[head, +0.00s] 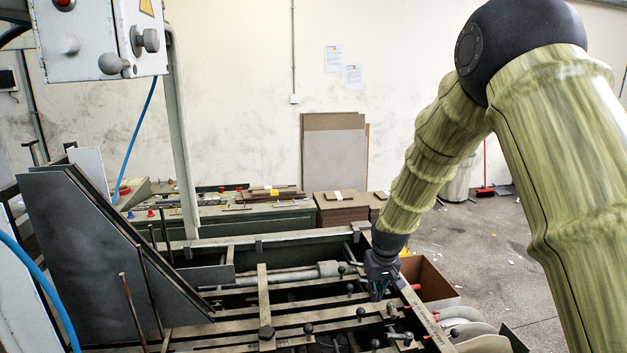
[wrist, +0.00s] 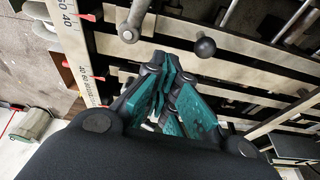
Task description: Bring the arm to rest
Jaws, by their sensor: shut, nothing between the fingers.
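My arm is sheathed in a greenish-yellow cover and comes in from the right of the head view, bent at a dark joint and reaching down to the machine. My gripper (head: 379,290) hangs over the right end of the feeder machine (head: 264,310), near its slatted bed. In the wrist view my gripper (wrist: 168,75) shows teal finger pads brought together, with nothing held between them. The bed's slats, rods and a dark ball knob (wrist: 205,47) lie beyond the fingertips. I cannot tell whether the fingers touch anything there.
A numbered scale strip (wrist: 75,45) with red pointers runs along the machine's edge. A cardboard box (head: 430,283) stands on the floor right of the machine. A control box (head: 95,40) hangs at upper left. Greyboard sheets (head: 334,150) lean on the back wall. Open floor lies at right.

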